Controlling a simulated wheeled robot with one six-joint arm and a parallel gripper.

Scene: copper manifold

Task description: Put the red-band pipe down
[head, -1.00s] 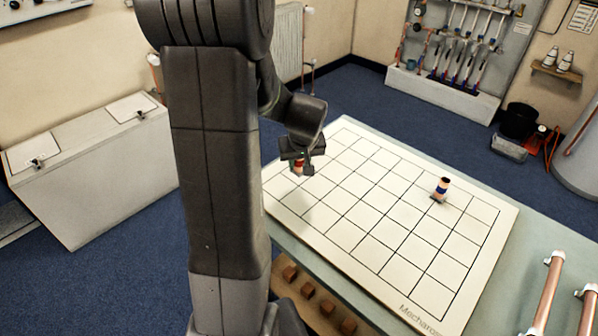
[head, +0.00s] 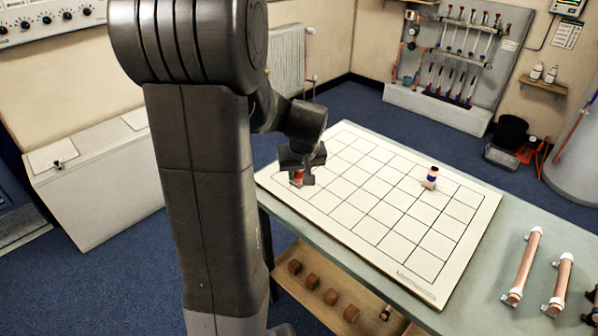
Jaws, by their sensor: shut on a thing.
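The red-band pipe (head: 298,177) is a short upright piece, partly hidden by my gripper (head: 298,179). My gripper is shut on it, over the left part of the white gridded board (head: 436,282). I cannot tell whether the pipe's lower end touches the board. A blue-band pipe (head: 431,177) stands upright on the board, to the right and apart from my gripper.
Two copper pipes with white ends (head: 524,265) lie on the bench (head: 470,310) at right. A shelf (head: 300,258) below holds several brown blocks (head: 330,297). Most grid squares are empty. A white chest (head: 95,180) stands at left.

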